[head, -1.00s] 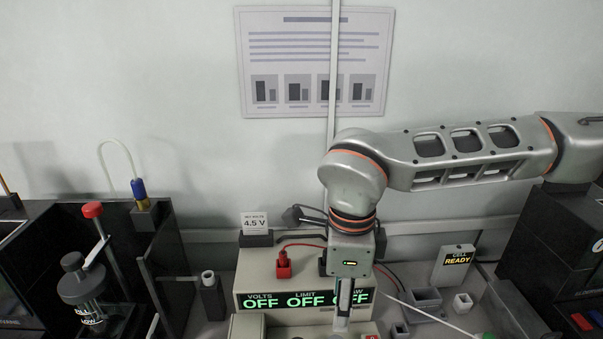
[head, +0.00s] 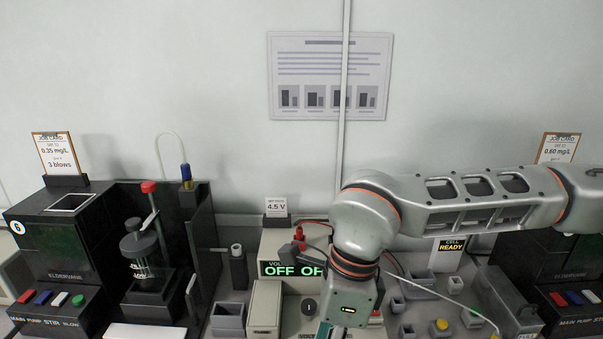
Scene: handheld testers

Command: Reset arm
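My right arm comes in from the right, and my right gripper (head: 335,328) hangs down at the bottom edge, in front of the power supply (head: 270,243). Its fingertips are cut off by the frame, so whether it is open or shut does not show. The arm hides part of the supply, whose visible displays read OFF. My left arm and gripper are not in view.
A dark tester (head: 60,235) with coloured buttons stands at left, beside a stirrer jar (head: 140,250). A similar tester (head: 560,255) stands at right.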

